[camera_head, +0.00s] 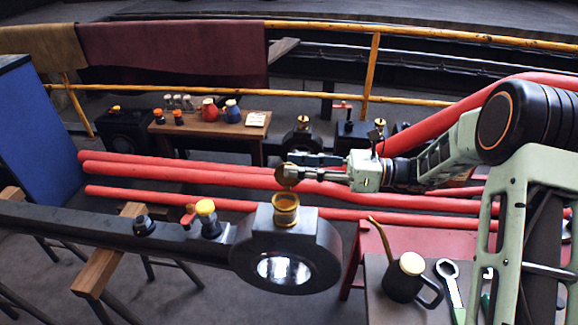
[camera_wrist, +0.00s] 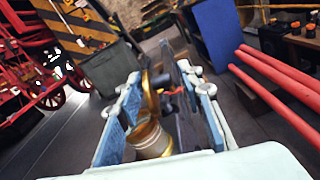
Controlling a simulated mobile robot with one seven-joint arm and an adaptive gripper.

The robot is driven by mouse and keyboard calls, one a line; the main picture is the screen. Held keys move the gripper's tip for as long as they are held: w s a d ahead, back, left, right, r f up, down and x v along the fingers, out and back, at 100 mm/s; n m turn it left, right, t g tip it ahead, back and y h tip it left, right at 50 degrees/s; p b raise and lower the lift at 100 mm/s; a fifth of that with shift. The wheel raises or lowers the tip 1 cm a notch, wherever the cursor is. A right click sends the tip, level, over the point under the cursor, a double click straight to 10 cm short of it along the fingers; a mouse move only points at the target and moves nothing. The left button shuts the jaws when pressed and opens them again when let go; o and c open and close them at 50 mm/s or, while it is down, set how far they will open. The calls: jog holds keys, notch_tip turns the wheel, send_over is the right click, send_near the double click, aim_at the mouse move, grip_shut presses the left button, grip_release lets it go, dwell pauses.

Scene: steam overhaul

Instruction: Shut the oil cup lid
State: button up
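The brass oil cup (camera_head: 286,212) sits upright on top of the black rod's big end (camera_head: 310,245). Its round brass lid (camera_head: 285,178) stands raised above the cup's rim, at the tips of my gripper (camera_head: 290,165). In the wrist view my gripper (camera_wrist: 160,76) has its two fingers apart. The cup (camera_wrist: 150,140) shows low between them, and the lid (camera_wrist: 150,95) stands edge-on nearer the left finger. I cannot tell whether a finger touches the lid. The lid's hinge is not clear.
A yellow-capped fitting (camera_head: 206,210) and a dark nut (camera_head: 144,226) stand on the rod left of the cup. Red pipes (camera_head: 180,175) run behind. An oil can (camera_head: 402,280) and a spanner (camera_head: 450,285) lie on the bench at right. A blue panel (camera_head: 38,140) stands at left.

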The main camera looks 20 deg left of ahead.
jog(key=shift+x, duration=1.15)
grip_shut()
